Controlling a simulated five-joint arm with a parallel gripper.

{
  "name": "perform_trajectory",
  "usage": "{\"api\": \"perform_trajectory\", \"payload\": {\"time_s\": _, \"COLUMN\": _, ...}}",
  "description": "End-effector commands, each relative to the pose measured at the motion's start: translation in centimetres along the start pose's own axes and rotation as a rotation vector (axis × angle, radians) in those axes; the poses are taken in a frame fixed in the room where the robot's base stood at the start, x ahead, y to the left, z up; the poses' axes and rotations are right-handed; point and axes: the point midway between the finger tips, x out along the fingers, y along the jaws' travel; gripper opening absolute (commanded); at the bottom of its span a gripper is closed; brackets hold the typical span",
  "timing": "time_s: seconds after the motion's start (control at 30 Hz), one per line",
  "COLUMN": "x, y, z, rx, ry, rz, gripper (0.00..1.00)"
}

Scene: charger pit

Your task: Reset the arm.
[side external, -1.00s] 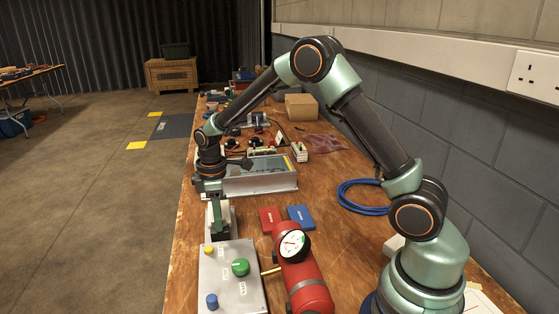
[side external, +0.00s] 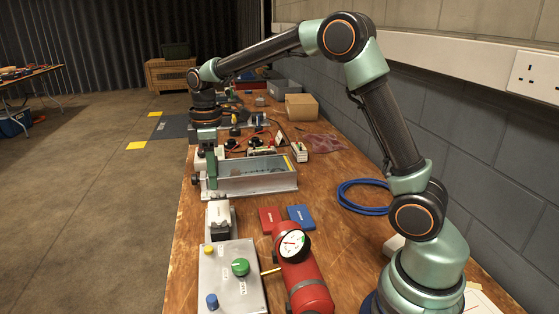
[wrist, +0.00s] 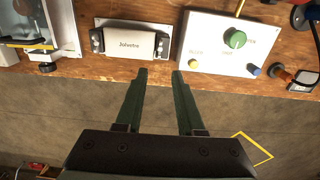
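My gripper (wrist: 159,74) is open and empty in the wrist view, its two green fingers apart with bare floor between them. Past the fingertips is the bench edge with a white block labelled "Jolvetra" (wrist: 130,44) in a dark-ended holder. In the side view my gripper (side external: 211,188) hangs pointing down at the bench's left edge. It is beside the left end of a grey metal tray (side external: 262,184) and above and behind the white block (side external: 218,217). Whether it touches the tray cannot be told.
A control box (side external: 228,280) with a green knob stands at the front left. A red cylinder (side external: 303,280) with a gauge is beside it. Red (side external: 269,219) and blue (side external: 300,216) boxes lie behind, and a blue cable coil (side external: 362,197) is at the right. Open floor lies left of the bench.

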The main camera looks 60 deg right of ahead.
Motion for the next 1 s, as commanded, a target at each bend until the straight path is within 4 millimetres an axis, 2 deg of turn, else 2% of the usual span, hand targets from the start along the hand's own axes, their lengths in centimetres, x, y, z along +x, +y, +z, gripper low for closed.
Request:
{"api": "perform_trajectory", "payload": {"time_s": 0.27, "x": -0.1, "y": 0.0, "z": 0.0, "rx": 0.003, "ry": 0.001, "rz": 0.001, "gripper": 0.38}}
{"api": "perform_trajectory", "payload": {"time_s": 0.43, "x": -1.8, "y": -0.9, "z": 0.8, "rx": 0.06, "ry": 0.03, "rz": 0.03, "gripper": 0.38}}
{"api": "perform_trajectory", "payload": {"time_s": 0.7, "x": -6.1, "y": -4.9, "z": 4.3, "rx": 0.289, "ry": 0.146, "rz": 0.115, "gripper": 0.38}}
{"api": "perform_trajectory", "payload": {"time_s": 0.87, "x": -7.5, "y": -7.5, "z": 6.7, "rx": 0.43, "ry": 0.228, "rz": 0.153, "gripper": 0.38}}
{"api": "perform_trajectory", "payload": {"time_s": 1.0, "x": -7.8, "y": -9.7, "z": 8.7, "rx": 0.552, "ry": 0.307, "rz": 0.178, "gripper": 0.38}}
